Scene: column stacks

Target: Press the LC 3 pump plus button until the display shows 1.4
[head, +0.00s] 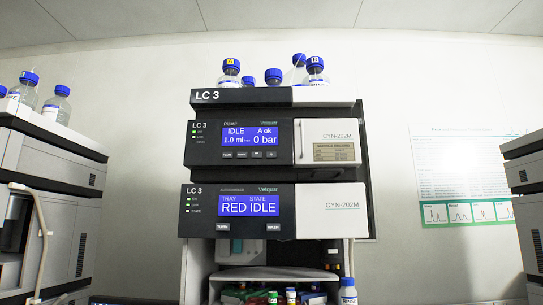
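The LC 3 pump (207,146) is the dark and white module in the upper middle of the central stack in the head view. Its blue display (250,136) reads IDLE, A ok, 1.0 ml and 0 bar. A row of small buttons sits under the display. The rightmost one (271,155) looks like the plus button, with a minus-like button (257,154) to its left; the marks are very small. Neither of my grippers shows in the view.
Below the pump is the LC 3 autosampler (205,222), its display reading TRAY RED, STATE IDLE. Blue-capped bottles (273,78) stand on top of the stack. Other stacks stand at left (60,150) and right (525,190). Small vials (291,295) sit in the bay below.

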